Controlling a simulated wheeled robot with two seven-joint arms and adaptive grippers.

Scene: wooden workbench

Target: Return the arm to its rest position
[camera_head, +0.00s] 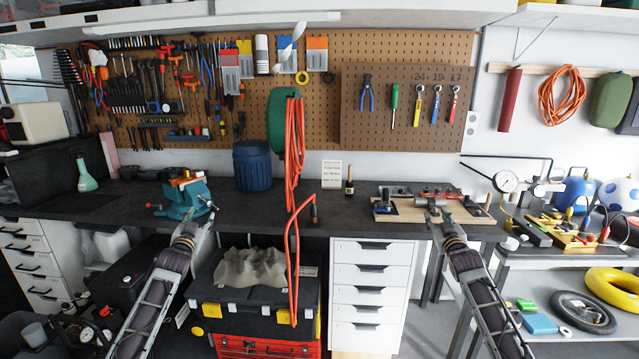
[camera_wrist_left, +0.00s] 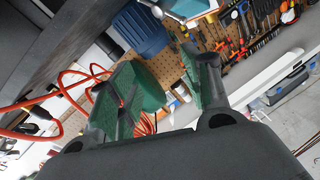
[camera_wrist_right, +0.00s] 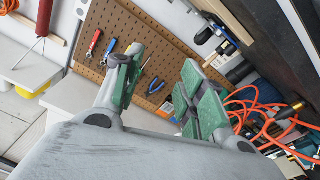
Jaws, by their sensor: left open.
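My left gripper (camera_head: 203,212) is at the bench's front edge, in front of the teal vise (camera_head: 186,194). In the left wrist view its green-padded fingers (camera_wrist_left: 170,92) stand apart with nothing between them. My right gripper (camera_head: 436,212) is at the front edge of the wooden fixture board (camera_head: 405,213). In the right wrist view its green-padded fingers (camera_wrist_right: 160,90) are also apart, with no object seen gripped between them. Both arms reach forward from the bottom of the head view. Whether the right fingertips touch the board cannot be told.
An orange hose (camera_head: 293,150) hangs from a green reel, between the arms. A blue barrel (camera_head: 253,166) and a small dark bottle (camera_head: 349,187) stand on the bench. A black toolbox (camera_head: 250,310) and white drawers (camera_head: 369,285) are below. A dial gauge (camera_head: 505,181) stands at the right.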

